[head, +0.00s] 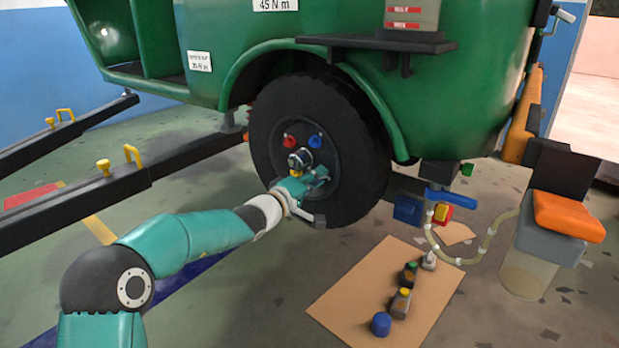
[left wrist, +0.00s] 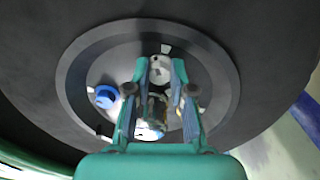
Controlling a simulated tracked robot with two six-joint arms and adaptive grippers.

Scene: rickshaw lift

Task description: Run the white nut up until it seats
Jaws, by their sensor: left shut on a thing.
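The wheel (head: 350,110), a black tyre with a dark grey hub, sits under the green rickshaw body (head: 450,75). My left gripper (head: 321,175) reaches in from the left to the hub face. In the left wrist view its two fingers (left wrist: 160,72) close on a pale, roundish piece, seemingly the white nut (left wrist: 160,66), against the hub. In the head view the fingers hide this nut. A red nut (head: 290,140) and a blue nut (head: 315,141) sit higher on the hub; the blue one also shows in the left wrist view (left wrist: 106,97). My right gripper is not in view.
Dark lift arms (head: 120,180) with yellow handles lie at left. A tan mat (head: 350,295) with several small bottles lies on the floor at right. Beyond it stand a hose (head: 470,262) and an orange-topped container (head: 566,215). Floor between the mat and my arm is clear.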

